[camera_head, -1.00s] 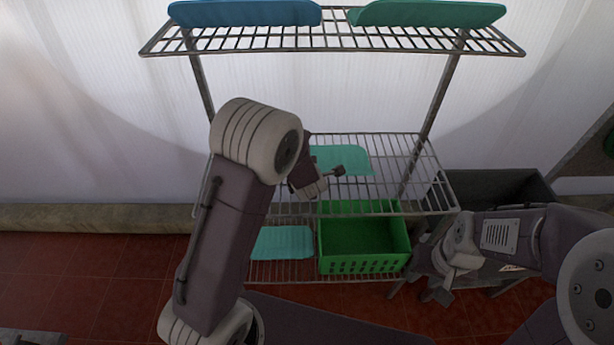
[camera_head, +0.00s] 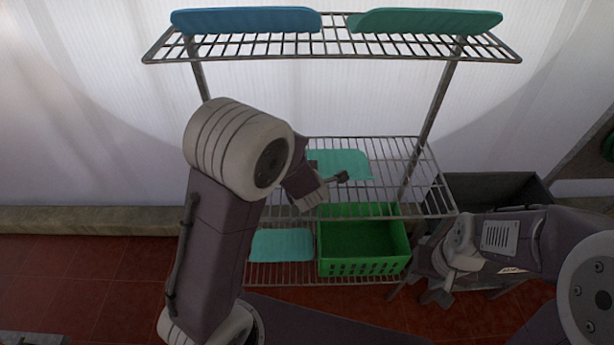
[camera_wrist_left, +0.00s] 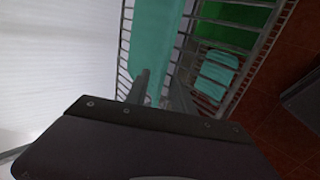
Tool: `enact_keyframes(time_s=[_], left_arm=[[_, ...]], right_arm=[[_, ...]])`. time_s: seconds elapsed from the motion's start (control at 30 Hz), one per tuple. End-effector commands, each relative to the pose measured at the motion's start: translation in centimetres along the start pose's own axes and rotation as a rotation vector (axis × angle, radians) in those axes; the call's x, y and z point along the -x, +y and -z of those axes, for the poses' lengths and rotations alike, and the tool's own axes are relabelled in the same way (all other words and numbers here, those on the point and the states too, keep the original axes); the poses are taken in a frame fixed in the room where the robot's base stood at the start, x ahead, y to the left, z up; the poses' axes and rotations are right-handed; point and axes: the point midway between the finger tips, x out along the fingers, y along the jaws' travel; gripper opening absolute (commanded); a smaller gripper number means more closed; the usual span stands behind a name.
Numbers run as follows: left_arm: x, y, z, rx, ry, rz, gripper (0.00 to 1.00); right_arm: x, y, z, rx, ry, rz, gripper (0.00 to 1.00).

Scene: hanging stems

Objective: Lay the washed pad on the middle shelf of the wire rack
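A teal pad (camera_head: 345,164) lies on the middle shelf (camera_head: 405,180) of the wire rack, partly hidden behind my left gripper. My left gripper (camera_head: 338,178) is over the front part of that shelf, with a dark fingertip in front of the pad. In the left wrist view the pad (camera_wrist_left: 155,40) runs away past the fingers. Whether the left fingers touch or grip it cannot be made out. My right gripper (camera_head: 437,297) hangs low at the right, beside the rack, with its fingers apart and nothing between them.
The top shelf holds a blue pad (camera_head: 245,20) and a green pad (camera_head: 430,20). The bottom shelf holds a turquoise pad (camera_head: 280,245) and a green basket (camera_head: 362,266). A dark bin (camera_head: 497,187) stands right of the rack. The middle shelf's right end is bare.

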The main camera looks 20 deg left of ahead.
Motion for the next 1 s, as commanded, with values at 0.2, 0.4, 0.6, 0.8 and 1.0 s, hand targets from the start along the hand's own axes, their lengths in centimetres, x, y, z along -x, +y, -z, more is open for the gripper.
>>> enact_keyframes(time_s=[0.2,0.4,0.6,0.8,1.0], left_arm=[[4.8,0.3,-0.1,-0.001,-0.003,-0.002,0.29],[6.4,0.1,0.0,-0.001,0.0,0.0,0.29],[6.5,-0.4,-0.6,-0.157,-0.073,0.035,0.29],[9.8,-6.8,1.1,-1.068,-0.418,0.229,0.29],[13.5,-12.1,7.8,-1.661,-0.627,0.42,0.29]], right_arm=[[1.7,0.0,0.2,0.0,0.0,0.0,0.33],[2.1,0.0,0.2,0.0,0.0,0.0,0.33],[2.0,0.0,0.2,0.0,0.0,0.0,0.33],[2.0,0.0,0.2,0.0,0.0,0.0,0.33],[2.0,0.0,0.2,0.0,0.0,0.0,0.33]])
